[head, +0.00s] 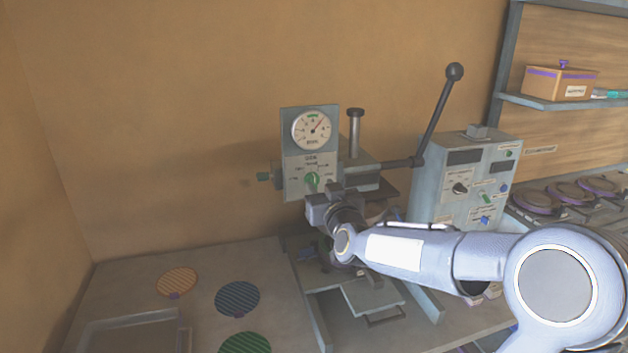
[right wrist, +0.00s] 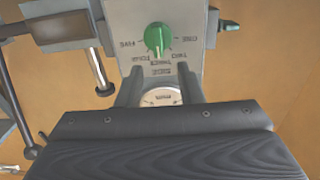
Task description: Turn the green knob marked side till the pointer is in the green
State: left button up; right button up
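The green knob (head: 312,180) sits on a grey panel below the round gauge (head: 309,130), with small lettering around it and a word above that looks like "SIDE". The gauge's pointer leans to the upper right, to the right of the short green band at the top of the dial. My right gripper (head: 322,196) is just in front of the panel. In the right wrist view, its two fingers (right wrist: 160,72) are apart and empty, with the green knob (right wrist: 158,38) just beyond their tips. The gauge shows partly between the fingers. My left gripper is not in view.
A second, smaller green knob (head: 263,177) sticks out from the panel's left side. A long black lever (head: 437,110) rises at the right, before a grey control box (head: 465,180). Striped discs (head: 237,298) and a tray (head: 130,325) lie on the left of the bench.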

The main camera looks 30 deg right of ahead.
aim_at(315, 178)
jog(key=shift+p+x, duration=0.4)
jog(key=shift+x, duration=1.85)
jog(key=shift+c, duration=0.4)
grip_shut()
